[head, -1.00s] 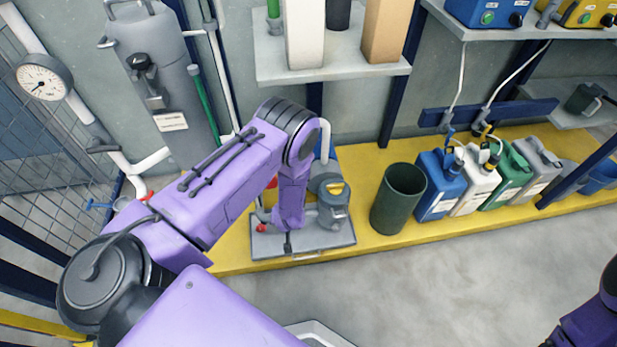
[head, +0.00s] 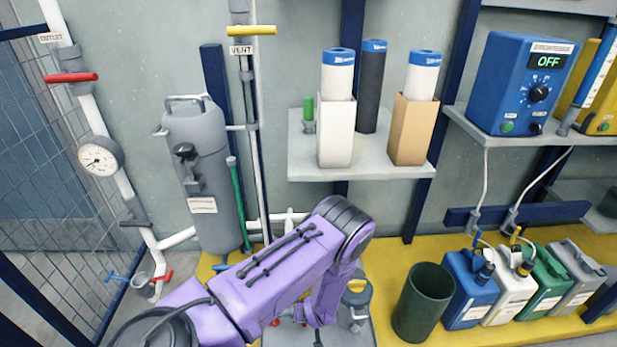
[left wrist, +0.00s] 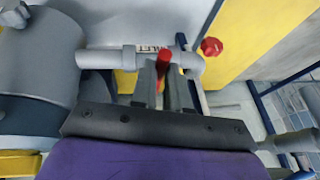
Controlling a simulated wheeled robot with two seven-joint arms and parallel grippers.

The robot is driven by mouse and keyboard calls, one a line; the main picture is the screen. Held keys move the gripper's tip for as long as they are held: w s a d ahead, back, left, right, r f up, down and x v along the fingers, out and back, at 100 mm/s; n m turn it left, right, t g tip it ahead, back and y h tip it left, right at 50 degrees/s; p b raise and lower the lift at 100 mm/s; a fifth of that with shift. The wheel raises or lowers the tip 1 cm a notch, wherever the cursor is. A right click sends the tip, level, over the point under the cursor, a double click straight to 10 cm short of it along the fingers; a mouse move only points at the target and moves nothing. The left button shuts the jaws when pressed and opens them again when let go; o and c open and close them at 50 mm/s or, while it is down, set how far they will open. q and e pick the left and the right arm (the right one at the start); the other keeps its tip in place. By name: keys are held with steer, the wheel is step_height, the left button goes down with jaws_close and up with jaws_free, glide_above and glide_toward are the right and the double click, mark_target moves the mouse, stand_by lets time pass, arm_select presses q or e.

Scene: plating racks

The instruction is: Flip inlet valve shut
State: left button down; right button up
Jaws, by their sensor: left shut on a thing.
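In the left wrist view a red lever (left wrist: 164,60) stands on a grey pipe fitting, beside a partly hidden label ending in "LET" (left wrist: 148,49). My left gripper (left wrist: 165,78) is shut on this lever, one finger on each side of it. A round red knob (left wrist: 211,47) is just to its right, apart from the fingers. In the head view my purple left arm reaches down to the grey pump base (head: 362,333); the arm hides the lever and most of the gripper. My right gripper is not in view.
A grey pump body (head: 356,302) stands beside my left forearm. A dark green bin (head: 424,303) and several canisters stand to the right. Red OUTLET (head: 71,77) and yellow VENT (head: 252,30) handles are on pipes at the upper left. A filter shelf (head: 360,165) overhangs behind.

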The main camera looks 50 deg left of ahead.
arm_select(q)
steer(key=c, duration=1.1)
jaws_free()
steer(key=shift+s+d, duration=0.15)
steer(key=shift+s, duration=0.05)
steer(key=shift+w, duration=0.1)
steer(key=shift+r, duration=0.15)
steer(key=p+v, duration=0.3)
steer(key=v, duration=0.7)
steer(key=shift+r, duration=0.1)
